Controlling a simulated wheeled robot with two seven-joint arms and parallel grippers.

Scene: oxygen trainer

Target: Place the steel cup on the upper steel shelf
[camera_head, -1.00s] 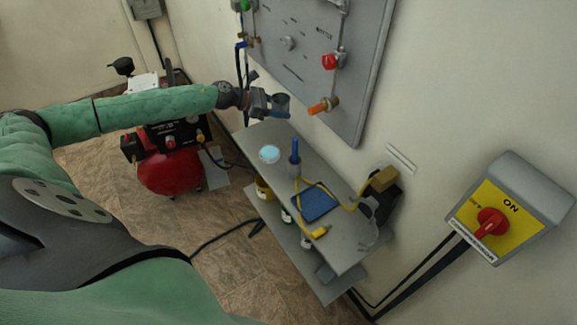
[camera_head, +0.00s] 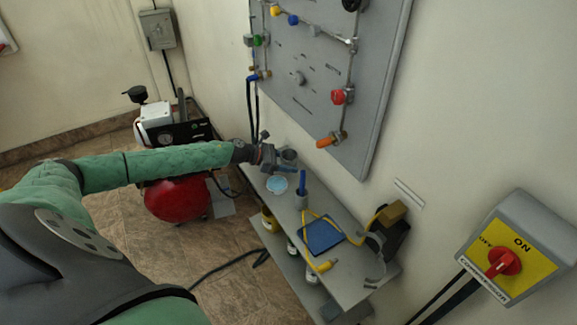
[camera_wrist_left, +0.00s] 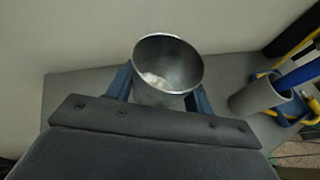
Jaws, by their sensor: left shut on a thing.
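The steel cup (camera_wrist_left: 168,66) is upright between the two blue fingers of my left gripper (camera_wrist_left: 165,92) in the left wrist view, and its open mouth shows. In the head view the cup (camera_head: 289,156) is small at the tip of my left gripper (camera_head: 284,167), which is shut on it. Both are over or at the far left end of the upper steel shelf (camera_head: 345,262). The shelf surface (camera_wrist_left: 75,88) also shows around the cup in the wrist view. I cannot tell whether the cup's base touches it. My right gripper is not in view.
On the upper shelf stand a light blue disc (camera_head: 277,184), a grey holder with a blue item (camera_head: 301,200), a blue pad (camera_head: 321,236) and a yellow cable tool (camera_head: 322,267). Several jars are below. The wall panel (camera_head: 370,100) rises behind. A red compressor (camera_head: 178,199) stands left.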

